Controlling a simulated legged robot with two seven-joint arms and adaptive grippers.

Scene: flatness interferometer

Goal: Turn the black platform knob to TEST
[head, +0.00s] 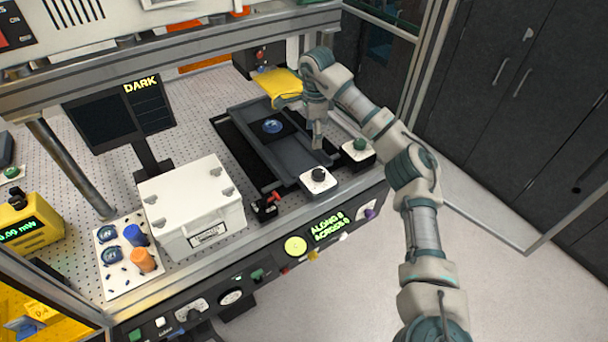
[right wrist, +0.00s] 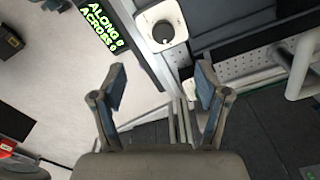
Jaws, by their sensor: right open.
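The black platform knob (head: 319,174) sits on a white box at the front right end of the dark grey platform (head: 283,160). It also shows at the top of the right wrist view (right wrist: 163,32), on its white plate. I cannot read any marks or where its pointer stands. My right gripper (head: 318,142) is just behind and above the knob in the head view. In the right wrist view its two fingers (right wrist: 161,86) are spread with nothing between them, and the knob lies beyond the fingertips. My left gripper is not in view.
A green knob (head: 359,145) on a similar box stands to the right. A small black and red device (head: 266,207) and a white case (head: 193,207) stand to the left. A blue round disc (head: 272,126) lies on the platform. A green-lettered display (head: 328,227) is on the front panel.

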